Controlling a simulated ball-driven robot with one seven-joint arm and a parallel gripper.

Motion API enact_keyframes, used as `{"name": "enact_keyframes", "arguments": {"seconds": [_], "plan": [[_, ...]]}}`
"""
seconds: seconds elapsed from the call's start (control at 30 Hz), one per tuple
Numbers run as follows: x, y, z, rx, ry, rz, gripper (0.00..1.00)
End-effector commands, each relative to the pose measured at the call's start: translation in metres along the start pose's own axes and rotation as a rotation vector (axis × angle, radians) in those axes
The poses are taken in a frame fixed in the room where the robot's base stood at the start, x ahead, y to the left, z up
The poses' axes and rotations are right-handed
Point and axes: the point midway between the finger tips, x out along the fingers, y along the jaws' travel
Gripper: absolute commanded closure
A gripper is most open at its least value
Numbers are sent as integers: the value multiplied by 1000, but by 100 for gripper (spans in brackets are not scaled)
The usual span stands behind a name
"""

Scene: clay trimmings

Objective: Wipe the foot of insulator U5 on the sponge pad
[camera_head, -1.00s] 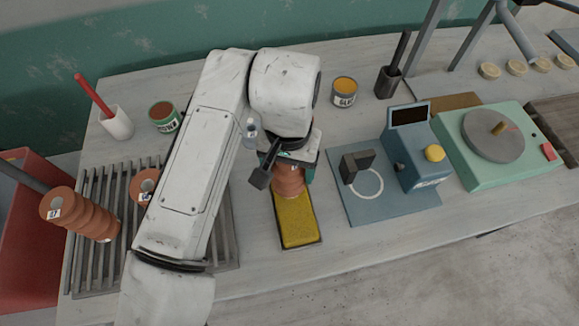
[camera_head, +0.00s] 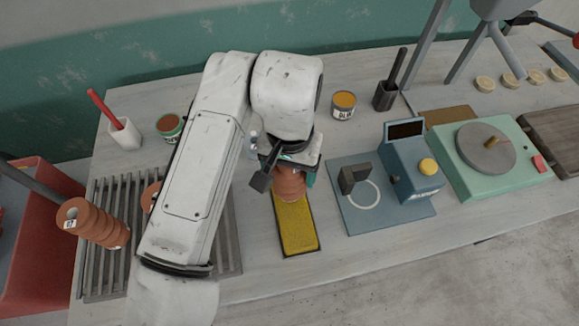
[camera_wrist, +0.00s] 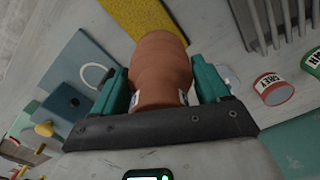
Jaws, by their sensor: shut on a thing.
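My gripper (camera_wrist: 160,90) is shut on a terracotta ribbed insulator (camera_wrist: 160,65), with its teal jaws on either side of it. In the head view the insulator (camera_head: 289,186) is below my wrist, over the far end of the yellow sponge pad (camera_head: 297,228). The pad lies in a dark tray on the bench. It also shows behind the insulator's far end in the wrist view (camera_wrist: 200,20). I cannot tell whether the insulator's foot touches the pad. No label is readable on the held insulator.
A slatted rack (camera_head: 110,262) on the left bears other insulators, including a tilted one (camera_head: 92,222). A blue device (camera_head: 412,170) on a plate stands right of the pad. A green turntable unit (camera_head: 490,165) is farther right. Paint tins (camera_head: 343,105) stand behind.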

Motion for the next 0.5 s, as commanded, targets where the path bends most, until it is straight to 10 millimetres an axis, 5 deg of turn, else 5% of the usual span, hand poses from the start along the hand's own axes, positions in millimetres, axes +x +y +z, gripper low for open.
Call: {"name": "enact_keyframes", "arguments": {"seconds": [0.5], "plan": [[-32, 0, 0, 0, 1, -1, 88]]}}
